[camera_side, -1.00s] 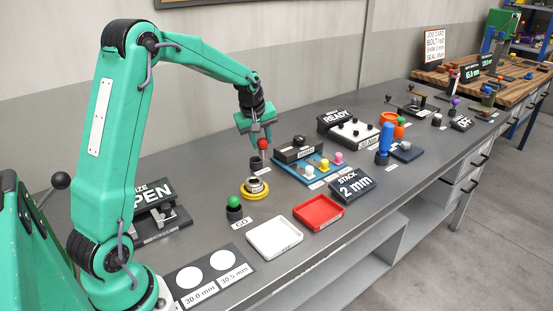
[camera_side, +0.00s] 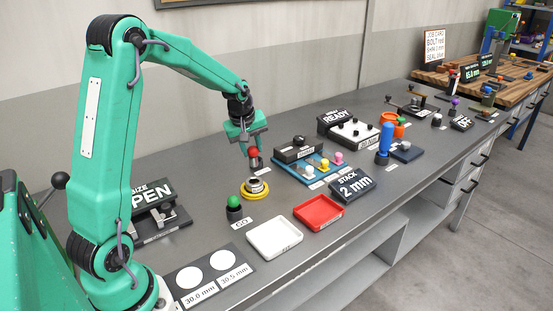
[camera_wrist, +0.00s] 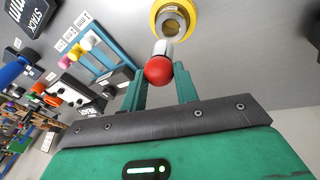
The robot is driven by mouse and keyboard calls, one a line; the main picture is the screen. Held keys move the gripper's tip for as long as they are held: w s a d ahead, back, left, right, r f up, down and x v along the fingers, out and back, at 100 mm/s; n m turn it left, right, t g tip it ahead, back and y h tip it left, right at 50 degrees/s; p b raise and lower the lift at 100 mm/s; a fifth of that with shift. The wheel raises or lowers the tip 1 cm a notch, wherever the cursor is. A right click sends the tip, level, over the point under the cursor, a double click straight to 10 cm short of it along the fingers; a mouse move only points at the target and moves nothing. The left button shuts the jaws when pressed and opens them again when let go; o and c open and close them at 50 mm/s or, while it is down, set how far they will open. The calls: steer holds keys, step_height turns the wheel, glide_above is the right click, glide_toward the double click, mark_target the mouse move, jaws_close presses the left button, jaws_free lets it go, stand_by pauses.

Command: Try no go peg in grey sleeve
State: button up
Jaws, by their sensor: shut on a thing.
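The no go peg has a red knob (camera_side: 253,153) and a pale grey body (camera_wrist: 162,48). My gripper (camera_side: 250,147) is shut on the peg, with the knob between the fingers (camera_wrist: 160,75) in the wrist view. The grey sleeve (camera_side: 255,185) sits in a yellow ring on the bench, below the peg in the side view. In the wrist view the sleeve (camera_wrist: 174,22) lies just beyond the peg's lower end. The peg looks above the sleeve and outside it; the exact gap is hard to tell.
The green-topped GO peg (camera_side: 234,204) stands in a dark holder near the sleeve. A white tray (camera_side: 274,256) and a red tray (camera_side: 342,216) lie in front. A blue rack (camera_side: 306,177) with coloured knobs and a STACK sign (camera_side: 351,187) stand to the right.

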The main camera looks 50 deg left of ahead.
mark_target(251, 157)
steer(key=shift+f, duration=2.65)
steer(key=shift+s+a+f, duration=0.1)
steer(key=shift+a+f, duration=0.05)
steer(key=shift+f, duration=1.55)
stand_by(3.7)
